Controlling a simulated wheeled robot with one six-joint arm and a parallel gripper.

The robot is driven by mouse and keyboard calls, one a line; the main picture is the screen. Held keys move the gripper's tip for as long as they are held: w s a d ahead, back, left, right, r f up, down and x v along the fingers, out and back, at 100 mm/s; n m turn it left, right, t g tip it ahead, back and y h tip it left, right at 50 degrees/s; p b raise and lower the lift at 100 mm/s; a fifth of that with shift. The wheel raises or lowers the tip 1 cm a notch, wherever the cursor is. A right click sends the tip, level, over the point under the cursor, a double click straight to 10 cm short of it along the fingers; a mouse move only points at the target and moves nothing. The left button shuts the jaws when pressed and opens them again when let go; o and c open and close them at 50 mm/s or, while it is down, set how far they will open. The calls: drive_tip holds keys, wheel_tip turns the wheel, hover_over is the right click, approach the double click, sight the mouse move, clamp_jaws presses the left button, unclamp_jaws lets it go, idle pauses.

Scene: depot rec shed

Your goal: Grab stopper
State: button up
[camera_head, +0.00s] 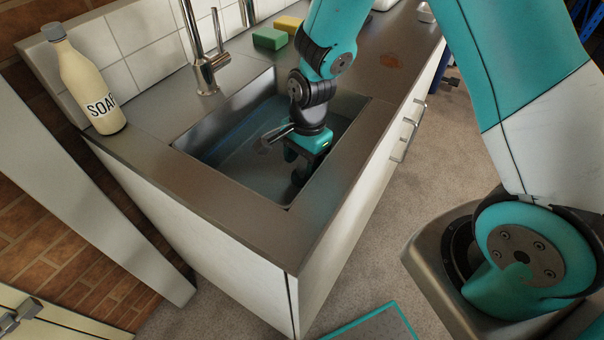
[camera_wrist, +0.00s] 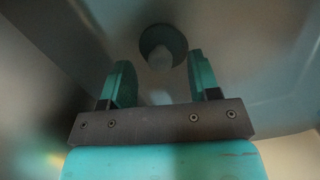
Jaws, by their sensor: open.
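My gripper (camera_head: 300,172) reaches down into the metal sink basin (camera_head: 228,115), near its right side. Its two teal fingers (camera_wrist: 161,80) are apart, with nothing seen held between them. In the wrist view a dark round piece with a paler middle, which looks like the stopper (camera_wrist: 163,46), lies just beyond the fingertips, roughly centred between them. I cannot tell clearly whether it sits in the drain. The arm and gripper hide that part of the basin in the head view. The basin looks bluish, perhaps from water.
A chrome tap (camera_head: 207,70) rises behind the basin. A soap bottle (camera_head: 88,82) stands at the left end of the counter. A green sponge (camera_head: 269,39) and a yellow one (camera_head: 288,25) lie at the back. Basin walls surround my gripper closely.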

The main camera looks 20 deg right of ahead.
wheel_tip(320, 180, down, 3)
drive_tip(key=shift+a+r, duration=0.1)
drive_tip(key=shift+r, duration=0.1)
drive_tip(key=c, duration=1)
drive_tip(key=shift+r, duration=0.15)
